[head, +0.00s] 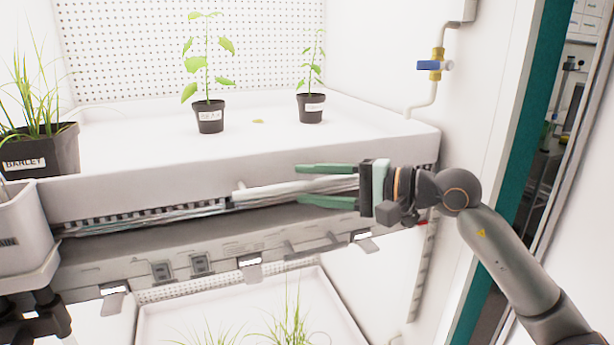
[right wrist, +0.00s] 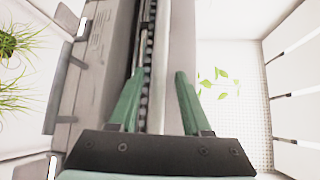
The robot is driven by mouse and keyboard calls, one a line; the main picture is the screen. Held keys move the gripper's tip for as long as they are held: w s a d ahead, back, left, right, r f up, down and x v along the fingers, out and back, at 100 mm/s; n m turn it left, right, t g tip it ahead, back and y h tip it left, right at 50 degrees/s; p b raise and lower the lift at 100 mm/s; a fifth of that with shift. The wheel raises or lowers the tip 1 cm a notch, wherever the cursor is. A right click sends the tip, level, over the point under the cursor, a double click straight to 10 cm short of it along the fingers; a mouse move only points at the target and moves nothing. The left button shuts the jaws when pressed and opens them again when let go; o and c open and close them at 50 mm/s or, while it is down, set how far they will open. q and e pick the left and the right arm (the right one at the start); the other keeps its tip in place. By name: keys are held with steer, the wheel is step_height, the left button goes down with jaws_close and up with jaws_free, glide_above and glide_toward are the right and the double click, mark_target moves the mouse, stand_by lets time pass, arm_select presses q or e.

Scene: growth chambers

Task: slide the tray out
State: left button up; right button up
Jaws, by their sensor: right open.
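The upper white tray (head: 120,188) spans the chamber and carries potted plants. A pale bar (head: 275,190) runs along its front edge, and it also shows in the right wrist view (right wrist: 161,70). My right gripper (head: 300,184) is open in front of the tray's right part, fingers pointing left. In the head view one green finger is above the bar and one below. In the right wrist view the bar lies between the open fingers (right wrist: 163,75); I cannot tell whether they touch it. My left gripper is not in view.
Two labelled seedlings (head: 208,115) (head: 311,108) and a barley pot (head: 55,148) stand on the tray. A white bin (head: 22,232) is at the left edge. A lower tray (head: 230,320) with grass lies beneath. A blue-handled valve (head: 434,65) is on the right wall.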

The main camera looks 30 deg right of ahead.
steer(key=shift+w+a+f, duration=0.1)
steer(key=shift+w+a, duration=0.2)
steer(key=shift+w, duration=0.15)
jaws_close()
stand_by(1.3)
